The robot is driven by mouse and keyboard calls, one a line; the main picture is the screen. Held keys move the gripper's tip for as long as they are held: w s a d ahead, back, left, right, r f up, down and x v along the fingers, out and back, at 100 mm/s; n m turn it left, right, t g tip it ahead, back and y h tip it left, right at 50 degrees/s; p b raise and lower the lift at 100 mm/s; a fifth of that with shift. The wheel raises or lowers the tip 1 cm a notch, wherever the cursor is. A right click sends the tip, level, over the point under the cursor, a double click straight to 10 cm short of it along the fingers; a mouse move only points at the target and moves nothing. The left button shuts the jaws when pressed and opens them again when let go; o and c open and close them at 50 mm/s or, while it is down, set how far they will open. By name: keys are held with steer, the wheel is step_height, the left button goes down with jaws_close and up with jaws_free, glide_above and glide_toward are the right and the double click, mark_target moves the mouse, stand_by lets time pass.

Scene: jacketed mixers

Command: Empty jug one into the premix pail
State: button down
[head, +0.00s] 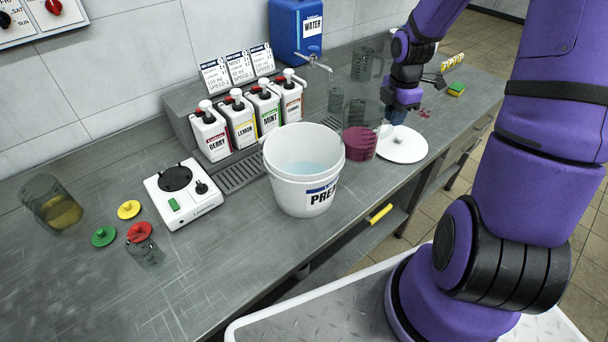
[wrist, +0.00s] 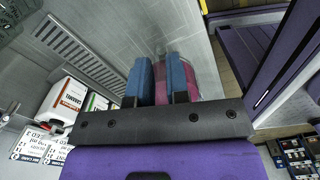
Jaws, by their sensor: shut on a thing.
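A clear jug with dark pink liquid (head: 359,143) stands on the steel bench just right of the pail; no number on it is readable. My gripper (head: 397,113) is shut at the jug's right side, where its handle is. In the wrist view the blue fingers (wrist: 160,82) are a little apart, and the pink jug (wrist: 190,82) shows behind them; the handle between them is hard to make out. The white premix pail (head: 300,190) stands upright and open, with pale blue liquid inside.
A white lid (head: 403,148) lies right of the jug. An empty clear jug (head: 367,64) stands behind. Pump bottles (head: 243,122) line the back left of the pail.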

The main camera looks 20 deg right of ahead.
steer(key=shift+w+a, duration=0.3)
steer(key=shift+a, duration=0.1)
steer(key=shift+a+r, duration=0.1)
